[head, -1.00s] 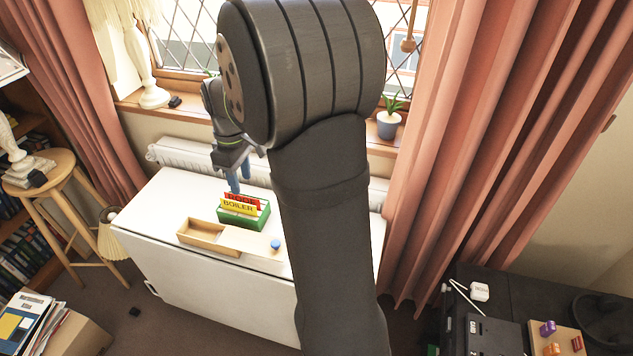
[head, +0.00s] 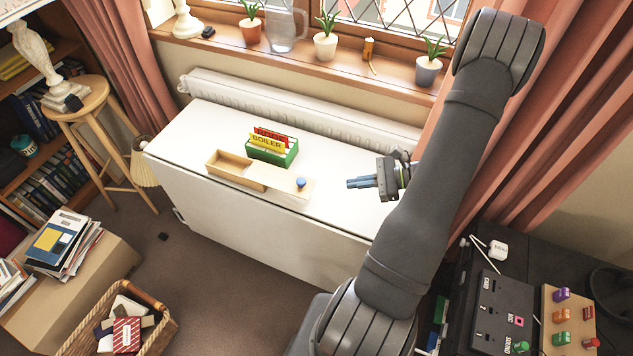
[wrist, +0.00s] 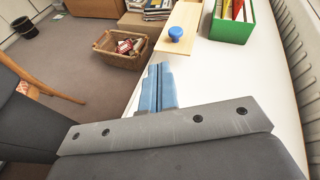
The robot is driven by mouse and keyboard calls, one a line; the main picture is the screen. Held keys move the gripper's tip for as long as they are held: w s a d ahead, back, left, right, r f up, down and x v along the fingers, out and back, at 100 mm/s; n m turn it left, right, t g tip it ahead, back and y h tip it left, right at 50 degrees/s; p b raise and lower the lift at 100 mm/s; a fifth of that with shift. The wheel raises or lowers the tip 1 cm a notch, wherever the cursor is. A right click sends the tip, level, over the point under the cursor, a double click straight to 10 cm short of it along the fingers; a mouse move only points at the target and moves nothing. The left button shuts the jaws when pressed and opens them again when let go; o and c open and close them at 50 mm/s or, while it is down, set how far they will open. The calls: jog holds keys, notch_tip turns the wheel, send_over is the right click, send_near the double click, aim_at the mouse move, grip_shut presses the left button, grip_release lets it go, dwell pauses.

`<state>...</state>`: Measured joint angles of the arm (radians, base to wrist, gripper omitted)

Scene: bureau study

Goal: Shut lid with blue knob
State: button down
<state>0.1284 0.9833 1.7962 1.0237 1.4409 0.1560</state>
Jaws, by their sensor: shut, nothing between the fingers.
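A shallow wooden box (head: 236,172) sits on the white table top, its left part open. Its pale wooden lid (head: 277,187) extends to the right, with a blue knob (head: 300,184) near the lid's right end. The lid (wrist: 184,22) and the blue knob (wrist: 176,33) also show in the wrist view, ahead of my fingers. My gripper (head: 350,183) is to the right of the knob, apart from it. Its blue fingers (wrist: 158,85) are together and empty, pointing left toward the knob.
A green card box (head: 285,158) with red and yellow cards stands right behind the wooden box. The white table (head: 340,215) is clear between knob and gripper. A radiator (head: 300,118) runs along the back. A wicker basket (head: 160,335) stands on the floor.

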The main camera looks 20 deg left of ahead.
jog(key=d+f+m+t+y, duration=0.1)
jog(key=d+m+t+y, duration=0.1)
jog(key=m, duration=0.2)
send_near(269, 173)
jog(key=d, duration=0.2)
jog(key=s+d, duration=0.1)
jog(key=d+r, duration=0.1)
jog(key=d, duration=0.1)
jog(key=shift+s+d+r, duration=0.15)
jog(key=shift+s+d, duration=0.15)
jog(key=a, duration=1.5)
jog(key=shift+s+a, duration=0.1)
jog(key=shift+a, duration=0.05)
jog(key=v, duration=1.4)
jog(key=shift+s+r, duration=0.15)
jog(key=shift+a, duration=0.1)
